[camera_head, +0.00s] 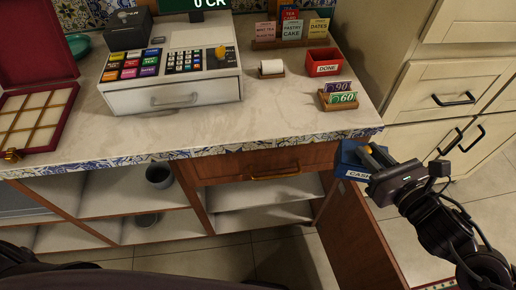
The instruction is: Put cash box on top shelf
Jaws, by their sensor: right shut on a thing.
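The blue cash box (349,162), with a white label partly reading "CAS", is at the right front corner of the counter. My right gripper (372,162) is shut on it, coming in from the right. The gripper covers the box's right part. The box seems held just in front of the counter edge; I cannot tell if it touches. Open shelves sit under the counter: an upper right shelf (265,191) below a wooden drawer, and an upper left shelf (115,190). My left gripper is not in view.
A cash register (170,95) stands on the counter (225,130). A red tray (38,118) lies at left, a red "DONE" box (323,62) and a number-tag holder (340,97) at right. A dark cup (159,176) is on the left shelf. The upper right shelf looks empty.

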